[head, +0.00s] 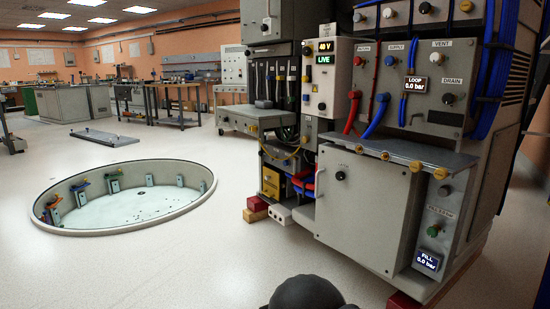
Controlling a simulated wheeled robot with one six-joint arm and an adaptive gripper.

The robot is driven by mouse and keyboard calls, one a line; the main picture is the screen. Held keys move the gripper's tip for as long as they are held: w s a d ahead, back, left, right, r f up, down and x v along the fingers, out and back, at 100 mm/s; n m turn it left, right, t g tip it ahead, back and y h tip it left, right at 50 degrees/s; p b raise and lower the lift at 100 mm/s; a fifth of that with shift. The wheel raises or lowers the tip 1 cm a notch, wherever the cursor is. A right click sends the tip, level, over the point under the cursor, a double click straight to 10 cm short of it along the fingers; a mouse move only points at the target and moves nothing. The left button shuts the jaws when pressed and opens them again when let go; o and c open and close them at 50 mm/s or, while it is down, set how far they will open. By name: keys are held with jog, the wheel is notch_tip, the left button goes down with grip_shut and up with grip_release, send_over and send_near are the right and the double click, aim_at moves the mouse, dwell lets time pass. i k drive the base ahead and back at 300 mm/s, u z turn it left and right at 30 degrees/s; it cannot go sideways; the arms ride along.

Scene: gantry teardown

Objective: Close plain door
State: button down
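A plain light-grey door panel (372,212) is on the lower front of the grey machine at the right. It has a small dark round knob near its upper left, with a small label above it. The panel hangs below a metal ledge (400,150) with several brass-coloured knobs. It looks roughly in line with the cabinet front; I cannot tell whether it is fully closed or slightly ajar. A dark rounded shape at the bottom edge is probably part of my arm. My gripper's fingers do not show.
A wide round pit (125,203) with a raised rim lies in the floor at left. A grey plate (104,137) lies behind it. Red and yellow blocks (256,210) sit by the machine's base. Red and blue hoses (375,115) hang above the ledge. Floor between pit and machine is clear.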

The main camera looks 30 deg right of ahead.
aim_at(364, 217)
jog(key=u, duration=0.35)
jog(key=i, duration=0.75)
jog(key=z, duration=1.45)
